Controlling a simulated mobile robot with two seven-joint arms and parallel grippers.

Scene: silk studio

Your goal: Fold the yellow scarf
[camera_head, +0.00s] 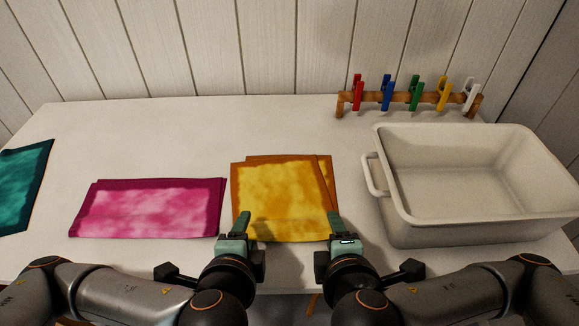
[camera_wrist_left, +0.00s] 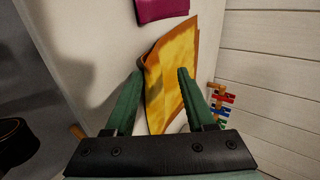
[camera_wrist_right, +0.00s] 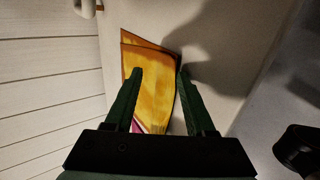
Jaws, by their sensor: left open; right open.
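The yellow scarf (camera_head: 283,195) with an orange-brown border lies on the white table in front of me. It looks doubled over, its layers slightly offset at the top and right edges. My left gripper (camera_head: 240,224) is at its near left corner and my right gripper (camera_head: 340,230) at its near right corner. In the left wrist view, the scarf (camera_wrist_left: 172,75) shows between and beyond the open green fingers (camera_wrist_left: 155,85). In the right wrist view, the scarf (camera_wrist_right: 152,75) also lies beyond the open fingers (camera_wrist_right: 160,78). Neither gripper holds cloth.
A folded magenta scarf (camera_head: 148,207) lies left of the yellow one, and a teal cloth (camera_head: 22,188) lies at the far left. A white bin (camera_head: 395,225) stands at the right. Behind it is a wooden rack (camera_head: 343,104) with several coloured clothespins. The table behind the scarves is clear.

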